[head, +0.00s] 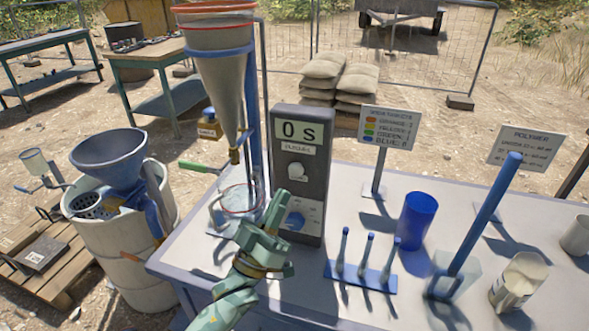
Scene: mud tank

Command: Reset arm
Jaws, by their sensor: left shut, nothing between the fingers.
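My left gripper (266,222) is green and comes in from the lower left. It is shut and empty, above the front of the white-topped table (300,306). It is in front of the grey timer box (302,150), which reads 0 S, and partly covers its lower left side. My right gripper is not in the head view.
A tall cone funnel (219,90) stands above a clear jug (238,199) on the table. A blue cup (416,221), a blue rack (360,275) with small upright pieces, signs and a beaker (517,281) stand right. A barrel (128,262) is left.

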